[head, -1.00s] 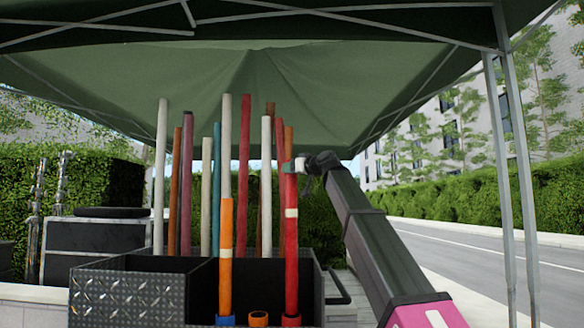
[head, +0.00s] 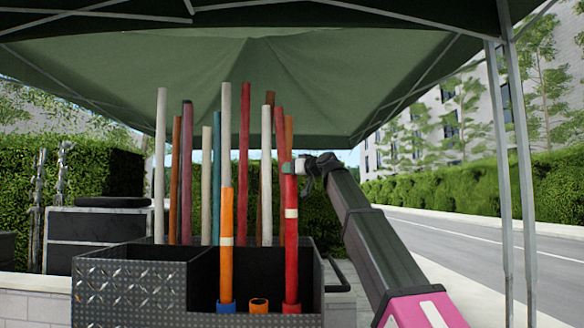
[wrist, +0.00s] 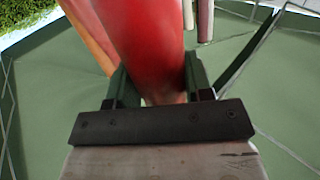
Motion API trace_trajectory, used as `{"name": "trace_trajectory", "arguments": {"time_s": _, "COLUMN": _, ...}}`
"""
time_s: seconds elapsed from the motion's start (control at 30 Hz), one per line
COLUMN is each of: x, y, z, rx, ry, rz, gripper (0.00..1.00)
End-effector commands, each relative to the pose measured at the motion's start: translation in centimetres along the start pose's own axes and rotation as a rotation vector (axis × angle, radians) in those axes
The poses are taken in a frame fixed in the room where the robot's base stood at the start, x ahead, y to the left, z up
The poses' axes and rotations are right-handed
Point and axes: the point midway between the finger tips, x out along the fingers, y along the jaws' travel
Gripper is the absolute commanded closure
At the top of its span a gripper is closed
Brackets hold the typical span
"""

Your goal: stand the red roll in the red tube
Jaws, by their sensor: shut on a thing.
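The red roll (head: 291,260), with a white band, stands upright at the front right of the black box. Its lower end meets the red tube (head: 291,308) and appears to be inside it; the end itself is hidden. My gripper (head: 289,167) is shut on the red roll near its top. In the wrist view the red roll (wrist: 145,35) fills the space between the two dark green fingers of my gripper (wrist: 155,82).
An orange roll (head: 227,240) stands in a blue tube (head: 226,307) to the left. An empty orange tube (head: 258,304) sits between them. Several tall rolls stand behind in the box (head: 130,290). A canopy pole (head: 525,200) is at right.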

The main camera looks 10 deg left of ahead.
Motion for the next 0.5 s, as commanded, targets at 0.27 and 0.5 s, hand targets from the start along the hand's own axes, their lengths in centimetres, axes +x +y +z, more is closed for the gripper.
{"name": "trace_trajectory", "arguments": {"time_s": 0.27, "x": 0.0, "y": 0.0, "z": 1.2, "rx": 0.001, "ry": 0.0, "rz": 0.0, "gripper": 1.0}}
{"name": "trace_trajectory", "arguments": {"time_s": 0.5, "x": 0.0, "y": 0.0, "z": 2.2, "rx": 0.0, "ry": 0.001, "rz": 0.0, "gripper": 1.0}}
